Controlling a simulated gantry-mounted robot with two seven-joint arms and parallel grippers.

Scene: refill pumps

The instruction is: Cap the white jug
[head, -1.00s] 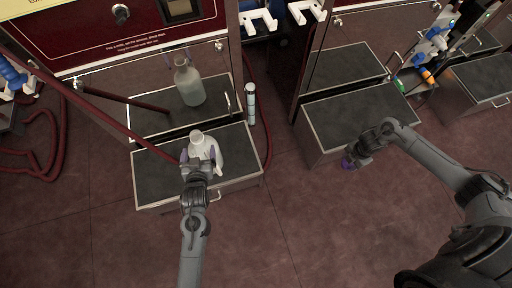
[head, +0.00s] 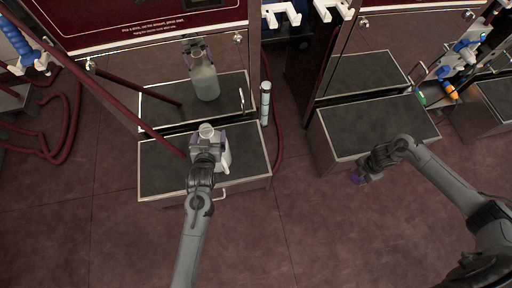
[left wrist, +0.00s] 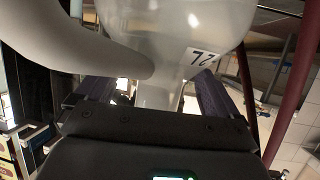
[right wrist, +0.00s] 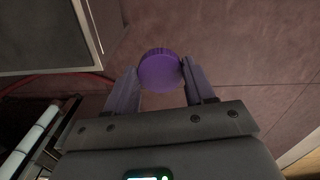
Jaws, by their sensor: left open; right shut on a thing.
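My left gripper (head: 207,147) is open at the jug's neck. In the left wrist view its fingers (left wrist: 158,95) lie on either side of the narrow neck (left wrist: 158,92); contact is unclear. The jug body (left wrist: 190,25) bears a label. My right gripper (head: 362,175) is shut on a purple cap (right wrist: 160,70), in front of the right platform, well apart from the jug.
A shiny cabinet panel behind the left platform mirrors the jug (head: 205,82). A dark red hose (head: 130,110) slants down toward the jug's left. A pale tube (head: 265,103) stands right of the platform. The right platform (head: 375,125) is empty.

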